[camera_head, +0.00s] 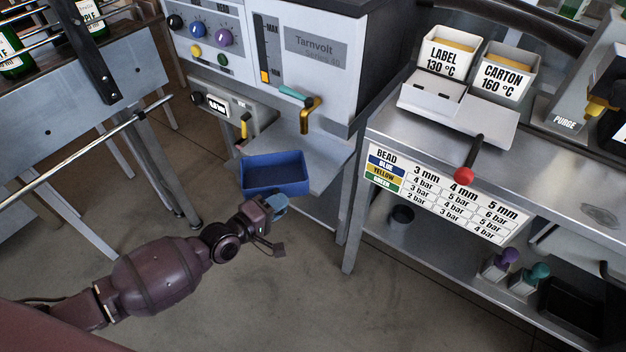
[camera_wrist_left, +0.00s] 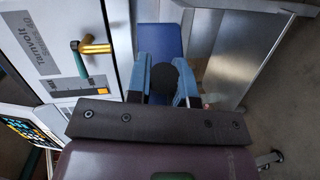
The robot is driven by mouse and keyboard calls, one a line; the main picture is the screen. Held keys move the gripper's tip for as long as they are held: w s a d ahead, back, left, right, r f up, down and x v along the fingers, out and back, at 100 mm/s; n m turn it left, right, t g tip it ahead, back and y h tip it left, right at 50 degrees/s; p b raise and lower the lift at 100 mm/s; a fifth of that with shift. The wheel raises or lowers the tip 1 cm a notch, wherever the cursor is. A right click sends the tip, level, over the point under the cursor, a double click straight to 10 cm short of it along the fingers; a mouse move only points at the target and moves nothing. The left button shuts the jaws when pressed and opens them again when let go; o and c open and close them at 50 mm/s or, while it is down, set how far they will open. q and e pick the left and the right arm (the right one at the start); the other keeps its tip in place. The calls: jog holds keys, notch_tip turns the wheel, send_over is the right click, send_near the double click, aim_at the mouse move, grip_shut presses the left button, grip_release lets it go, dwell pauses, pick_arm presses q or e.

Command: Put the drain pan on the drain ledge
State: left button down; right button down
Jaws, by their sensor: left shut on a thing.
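The blue drain pan (camera_head: 287,174) is an open rectangular tray, upright in the head view, at the near edge of the drain ledge (camera_head: 325,170). The ledge is a grey metal shelf below the brass spout. My left gripper (camera_head: 275,203) is shut on the pan's near side. In the left wrist view the pan (camera_wrist_left: 160,40) lies beyond the two blue-grey fingers (camera_wrist_left: 163,88), with a round black part between them. I cannot tell whether the pan touches the ledge or hangs just above it. My right gripper is not in view.
The brass spout (camera_head: 308,118) with a teal lever hangs above the ledge. A small yellow-handled valve (camera_head: 245,126) sits left of it. A steel bench (camera_head: 400,135) with a red-knobbed lever (camera_head: 464,174) stands at the right. The floor near my arm is clear.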

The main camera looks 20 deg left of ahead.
aim_at(303, 186)
pick_arm(q)
jog(key=x, duration=0.4)
jog(key=r+b+x, duration=0.1)
jog(key=x, duration=0.1)
jog(key=shift+w+d+f, duration=0.1)
jog(key=shift+w+d, duration=0.2)
jog(key=shift+w, duration=0.05)
jog(key=shift+w+d, duration=0.3)
jog(key=shift+w, duration=0.3)
jog(key=x, duration=0.2)
jog(key=b+x, duration=0.1)
jog(key=shift+w+d+r, duration=0.1)
jog(key=shift+r, duration=0.15)
jog(key=shift+w+d+f, duration=0.1)
jog(key=shift+f, duration=0.2)
jog(key=shift+r, duration=0.15)
jog(key=shift+f, duration=0.25)
jog(key=c, duration=1)
grip_release()
